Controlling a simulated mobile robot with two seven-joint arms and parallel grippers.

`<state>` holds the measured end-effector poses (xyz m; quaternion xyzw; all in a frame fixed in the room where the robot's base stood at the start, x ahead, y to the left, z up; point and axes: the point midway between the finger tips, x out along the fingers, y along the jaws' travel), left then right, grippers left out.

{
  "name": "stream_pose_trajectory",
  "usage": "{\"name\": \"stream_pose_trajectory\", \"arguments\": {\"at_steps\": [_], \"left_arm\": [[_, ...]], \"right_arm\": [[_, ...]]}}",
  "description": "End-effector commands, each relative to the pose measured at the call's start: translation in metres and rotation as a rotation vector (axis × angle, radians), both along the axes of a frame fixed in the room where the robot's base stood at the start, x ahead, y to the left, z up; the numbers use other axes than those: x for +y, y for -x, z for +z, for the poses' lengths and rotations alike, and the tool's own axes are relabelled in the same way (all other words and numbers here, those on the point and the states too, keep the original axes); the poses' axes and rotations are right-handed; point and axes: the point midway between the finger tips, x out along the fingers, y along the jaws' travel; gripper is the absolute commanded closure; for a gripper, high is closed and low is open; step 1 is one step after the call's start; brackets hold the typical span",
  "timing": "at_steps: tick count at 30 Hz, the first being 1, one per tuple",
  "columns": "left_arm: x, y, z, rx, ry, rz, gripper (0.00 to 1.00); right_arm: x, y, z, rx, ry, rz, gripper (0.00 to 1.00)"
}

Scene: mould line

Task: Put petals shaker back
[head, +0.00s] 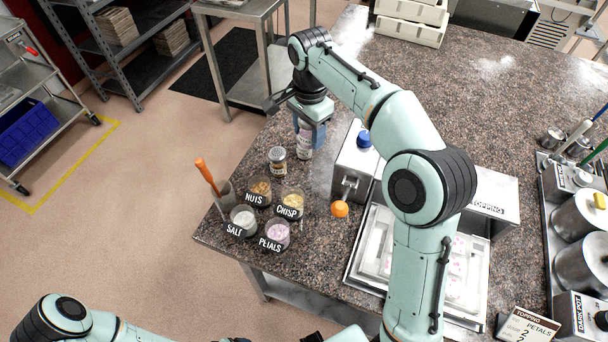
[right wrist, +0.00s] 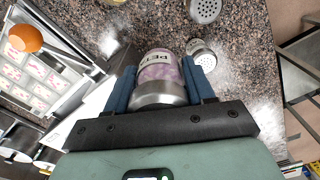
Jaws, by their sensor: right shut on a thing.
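The petals shaker (right wrist: 160,70), a clear jar with pink contents and a metal end, is between the blue fingers of my right gripper (right wrist: 158,85) in the right wrist view. Its label is partly visible. In the head view the shaker (head: 304,145) shows below my right gripper (head: 306,131), near the counter's back left edge. I cannot tell whether it touches the counter. Another shaker (head: 277,160) stands to its left. In the wrist view two shakers show beyond the fingers, one with a holed top (right wrist: 205,10) and a smaller-looking one (right wrist: 200,50). My left gripper is not visible.
Bowls labelled nuts (head: 260,190), crisp (head: 292,203), salt (head: 243,220) and petals (head: 275,235) stand at the counter's left front. A metal box with an orange knob (head: 340,209) and a tray of moulds (head: 361,266) lie to the right.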

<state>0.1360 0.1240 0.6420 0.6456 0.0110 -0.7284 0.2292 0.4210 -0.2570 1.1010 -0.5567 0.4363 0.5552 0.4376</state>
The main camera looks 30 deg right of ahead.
Motion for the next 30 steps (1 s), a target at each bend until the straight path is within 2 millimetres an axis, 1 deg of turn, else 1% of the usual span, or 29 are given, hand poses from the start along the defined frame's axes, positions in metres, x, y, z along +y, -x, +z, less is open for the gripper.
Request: {"name": "stream_pose_trajectory", "arguments": {"at_steps": [1,6,10,13,20,26,28,30], "left_arm": [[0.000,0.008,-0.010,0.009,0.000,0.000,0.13],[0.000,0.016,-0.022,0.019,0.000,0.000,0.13],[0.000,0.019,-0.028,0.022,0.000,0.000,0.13],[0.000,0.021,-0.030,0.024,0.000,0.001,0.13],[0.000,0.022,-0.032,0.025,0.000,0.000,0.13],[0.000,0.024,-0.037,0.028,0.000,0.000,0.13],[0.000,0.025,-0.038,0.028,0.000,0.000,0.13],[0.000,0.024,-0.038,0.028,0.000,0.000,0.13]], "right_arm": [[0.000,0.003,-0.021,0.008,0.000,0.000,0.80],[0.000,0.002,-0.066,0.006,0.000,-0.001,0.80],[0.000,0.002,-0.094,0.005,0.000,0.001,0.80],[0.000,0.001,-0.108,0.002,0.000,0.001,0.80],[0.000,0.001,-0.123,0.000,0.000,0.002,0.80],[0.000,0.001,-0.153,0.003,0.000,0.001,0.80],[0.000,0.001,-0.158,0.000,0.000,0.001,0.80],[0.000,0.000,-0.157,-0.002,0.000,0.001,0.80]]}}
